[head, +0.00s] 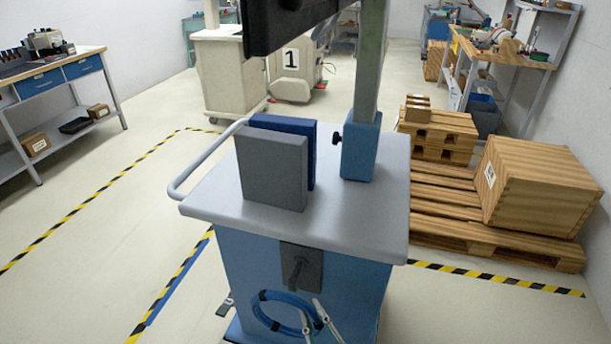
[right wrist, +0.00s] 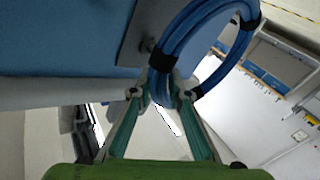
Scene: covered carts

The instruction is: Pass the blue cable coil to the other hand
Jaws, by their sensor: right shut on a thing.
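The blue cable coil (head: 268,324) is a ring with black ties, in front of the cart's blue front panel, just below a dark hook plate (head: 312,262). In the right wrist view the coil (right wrist: 185,35) rises above the fingers and arcs to the right. My right gripper (head: 314,312) is shut on the lower right part of the coil; its fingertips (right wrist: 160,85) close around the cable. I cannot tell whether the coil still touches the hook's peg. My left gripper is not in view.
The cart's grey top (head: 220,195) carries a grey box (head: 270,172), a dark blue box (head: 300,130) and a post (head: 368,90) with a dark screen. A pallet with a wooden crate (head: 535,190) stands at right.

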